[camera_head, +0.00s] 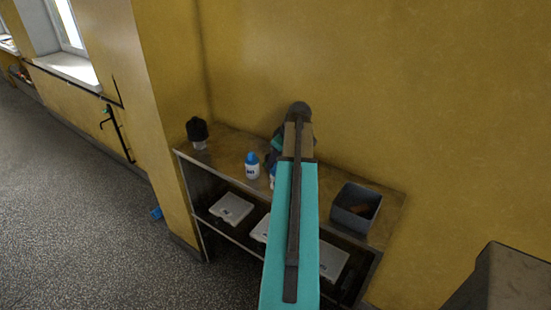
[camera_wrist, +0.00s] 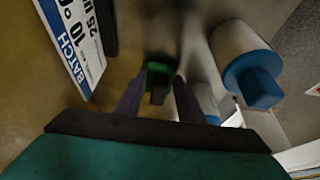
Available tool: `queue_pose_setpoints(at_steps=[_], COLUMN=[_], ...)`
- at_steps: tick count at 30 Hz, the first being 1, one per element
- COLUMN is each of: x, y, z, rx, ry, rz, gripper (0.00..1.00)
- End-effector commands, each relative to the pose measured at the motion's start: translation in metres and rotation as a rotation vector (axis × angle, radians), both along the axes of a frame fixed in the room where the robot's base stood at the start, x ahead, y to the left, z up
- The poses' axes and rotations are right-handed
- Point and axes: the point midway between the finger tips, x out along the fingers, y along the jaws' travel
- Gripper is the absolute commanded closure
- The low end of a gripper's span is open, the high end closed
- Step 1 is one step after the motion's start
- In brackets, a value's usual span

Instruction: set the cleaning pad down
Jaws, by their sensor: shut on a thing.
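In the wrist view my gripper (camera_wrist: 158,92) has its two dark fingers on either side of a small green and dark thing, which I take to be the cleaning pad (camera_wrist: 161,68). The gripper is shut on it. Below lies a blurred tan surface; I cannot tell whether the pad touches it. In the head view my teal arm reaches over a shelf unit (camera_head: 228,150) against the yellow wall and hides most of the gripper and the pad.
A blue-capped white bottle (camera_head: 252,168) stands close by and looms right of my fingers (camera_wrist: 250,70). A printed batch card (camera_wrist: 75,40) is at left. A grey bin (camera_head: 356,209) holds something brown. A black-topped object (camera_head: 197,131) stands at the shelf's left end. White boxes (camera_head: 231,208) are below.

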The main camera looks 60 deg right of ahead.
Motion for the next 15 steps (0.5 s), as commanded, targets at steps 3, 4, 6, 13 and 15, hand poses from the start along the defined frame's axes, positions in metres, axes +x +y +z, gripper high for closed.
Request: queue_pose_setpoints(at_steps=[3,4,6,13,15], x=[0.0003,0.0003,0.0004,0.0006,0.0006], y=[0.0002,0.0002,0.0002,0.0005,0.0005], z=[-0.0019,-0.0019,-0.0018,-0.0046,-0.0046], rx=[0.0,0.0,0.0,0.001,0.001], ry=[0.0,0.0,0.0,0.0,0.0], rz=[0.0,0.0,0.001,0.001,0.001], gripper=[0.88,0.88,0.88,0.88,0.6])
